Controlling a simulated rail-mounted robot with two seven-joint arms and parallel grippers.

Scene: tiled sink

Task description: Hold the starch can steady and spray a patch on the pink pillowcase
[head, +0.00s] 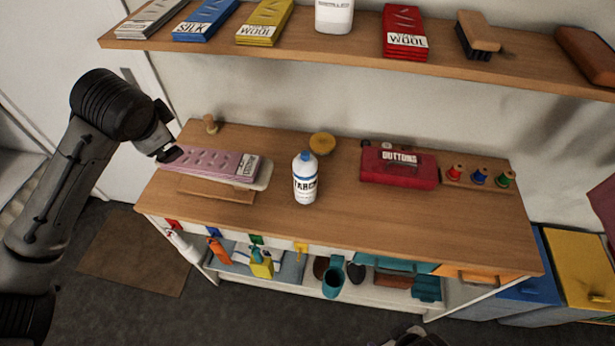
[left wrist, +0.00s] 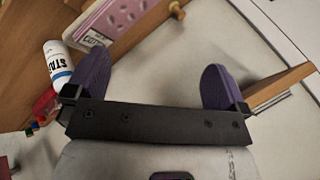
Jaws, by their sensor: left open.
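The starch can (head: 305,184), white with a blue top and a dark label, stands upright near the middle of the wooden counter; it also shows at the left of the left wrist view (left wrist: 57,62). The folded pink pillowcase (head: 205,165), with a white label, lies on a pale board at the counter's left end; it shows at the top of the left wrist view (left wrist: 125,15). My left gripper (head: 166,150) is over the counter's left edge, beside the pillowcase and apart from the can. Its purple fingers (left wrist: 155,80) are wide apart with nothing between them. My right gripper is not seen.
A red buttons box (head: 400,167), thread spools (head: 480,177) and a round yellow item (head: 322,143) stand on the counter. A shelf (head: 300,46) with folded cloths and a brush (head: 478,35) hangs above. The counter's front centre is clear.

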